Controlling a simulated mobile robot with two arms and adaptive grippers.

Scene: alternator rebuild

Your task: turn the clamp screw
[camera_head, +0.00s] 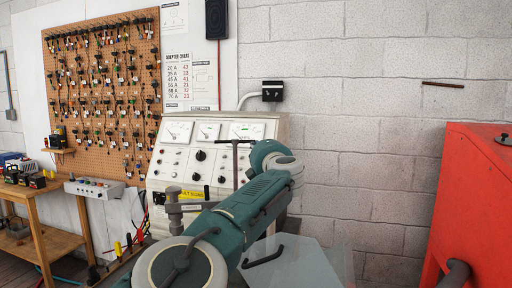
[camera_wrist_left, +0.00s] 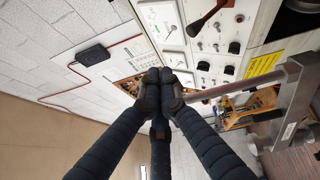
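A clamp of grey metal (camera_head: 174,213) stands left of my left arm in the head view. A dark T-handled rod (camera_head: 235,165) stands upright before the panel; I cannot tell whether it is the clamp screw, and its lower end is hidden behind my arm. In the wrist view a grey bar (camera_wrist_left: 235,104) runs from the clamp frame (camera_wrist_left: 290,98) to beside my fingertips. My left gripper (camera_wrist_left: 160,82) has its black fingers drawn together, tips touching. Whether they pinch the bar is hidden. In the head view my arm covers that gripper. My right gripper is not in view.
A test panel with dials (camera_head: 160,175) stands behind my left arm. A red cabinet (camera_head: 480,200) is at the right.

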